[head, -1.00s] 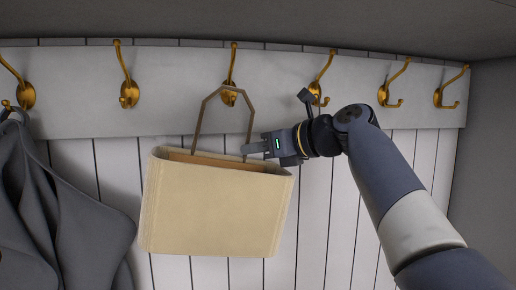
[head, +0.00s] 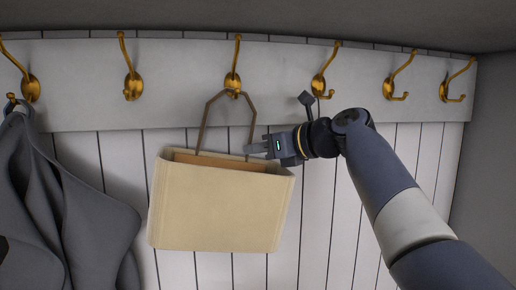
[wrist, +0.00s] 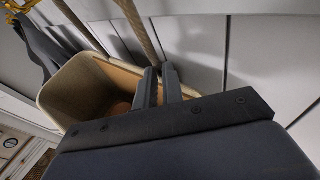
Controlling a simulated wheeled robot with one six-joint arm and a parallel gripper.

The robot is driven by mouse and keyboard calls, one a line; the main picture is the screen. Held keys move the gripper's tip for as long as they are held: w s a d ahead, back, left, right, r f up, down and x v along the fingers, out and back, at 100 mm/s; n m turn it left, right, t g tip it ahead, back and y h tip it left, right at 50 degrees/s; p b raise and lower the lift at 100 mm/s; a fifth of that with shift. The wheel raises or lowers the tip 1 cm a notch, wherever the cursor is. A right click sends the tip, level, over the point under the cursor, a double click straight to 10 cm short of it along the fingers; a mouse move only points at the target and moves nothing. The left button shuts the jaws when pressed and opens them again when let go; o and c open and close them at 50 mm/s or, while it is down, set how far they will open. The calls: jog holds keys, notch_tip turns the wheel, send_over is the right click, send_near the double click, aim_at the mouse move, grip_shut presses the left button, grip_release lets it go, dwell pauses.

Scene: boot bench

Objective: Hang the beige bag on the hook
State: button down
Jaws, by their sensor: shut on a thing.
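The beige bag (head: 218,210) hangs slightly tilted in front of the wall, its mouth open at the top. Its thin brown handle (head: 203,123) rises to a flat top at the lower prong of the middle brass hook (head: 233,62). I cannot tell whether the handle is seated in that prong or only in front of it. My gripper (head: 258,149) comes from the right and is shut on the handle's right leg, just above the bag's rim. In the wrist view, my gripper (wrist: 160,88) is over the bag's mouth, with the bag (wrist: 62,88) at left and the handle (wrist: 138,28) running up.
More brass hooks line the pale rail, two to the left (head: 132,82) and several to the right (head: 320,80). A dark grey coat (head: 75,215) hangs at far left, apart from the bag. The panelled wall right of the bag is bare.

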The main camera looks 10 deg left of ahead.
jog(key=c, duration=1.5)
grip_release()
jog(key=shift+o, duration=0.2)
jog(key=shift+d, duration=0.1)
